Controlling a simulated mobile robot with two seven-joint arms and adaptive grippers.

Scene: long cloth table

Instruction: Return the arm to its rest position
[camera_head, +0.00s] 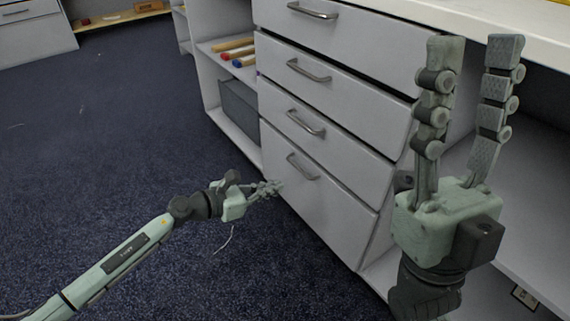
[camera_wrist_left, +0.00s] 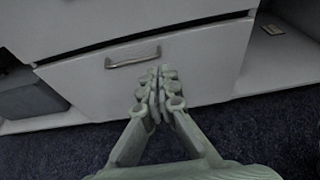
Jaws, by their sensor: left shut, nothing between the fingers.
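My left gripper (camera_head: 268,188) reaches in from the lower left, low over the carpet, in front of the bottom drawer. It is shut and empty; in the left wrist view its fingertips (camera_wrist_left: 158,78) meet just below and right of the drawer handle (camera_wrist_left: 133,57). Whether they touch the drawer front I cannot tell. My right gripper (camera_head: 475,45) is large and close at the right, pointing up, with its two fingers apart and nothing between them. It hides part of the cabinet's right side.
A grey cabinet has several stacked drawers; the bottom drawer (camera_head: 315,190) looks shut. Left of them are open shelves with coloured rolls (camera_head: 236,50) and a dark grey bin (camera_head: 239,108). A white tabletop (camera_head: 500,30) overhangs at the upper right. Blue carpet (camera_head: 110,130) is clear at left.

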